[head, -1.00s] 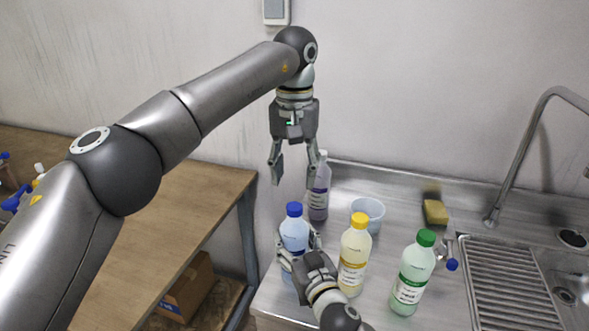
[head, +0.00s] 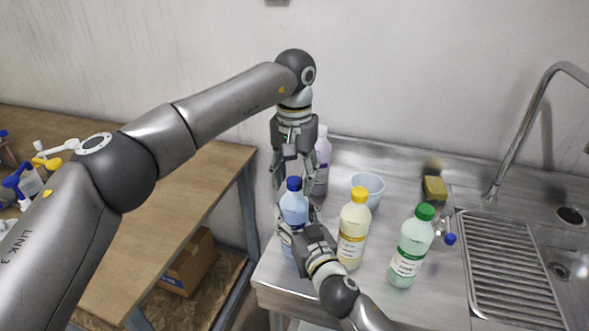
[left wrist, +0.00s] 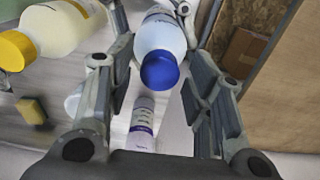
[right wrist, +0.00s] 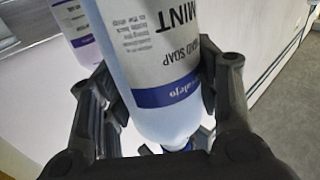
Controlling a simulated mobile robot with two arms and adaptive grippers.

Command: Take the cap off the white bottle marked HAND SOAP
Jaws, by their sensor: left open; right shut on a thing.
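The HAND SOAP bottle (head: 294,208) is pale bluish-white with a blue cap (head: 294,184); its label, reading SOAP and MINT, shows in the right wrist view (right wrist: 160,60). It stands upright at the counter's left end with its cap on. My right gripper (head: 301,234) is shut around its body from the front. My left gripper (head: 296,190) points down from above, open, its fingers on either side of the cap. In the left wrist view the cap (left wrist: 160,71) lies between the open fingers, with no clear contact.
A purple-labelled bottle (head: 321,165) stands close behind. A pale blue cup (head: 368,188), a yellow-capped bottle (head: 353,232) and a green-capped bottle (head: 411,250) stand to the right. A sponge (head: 434,189) and faucet (head: 520,130) are farther right. A wooden table (head: 150,220) is left.

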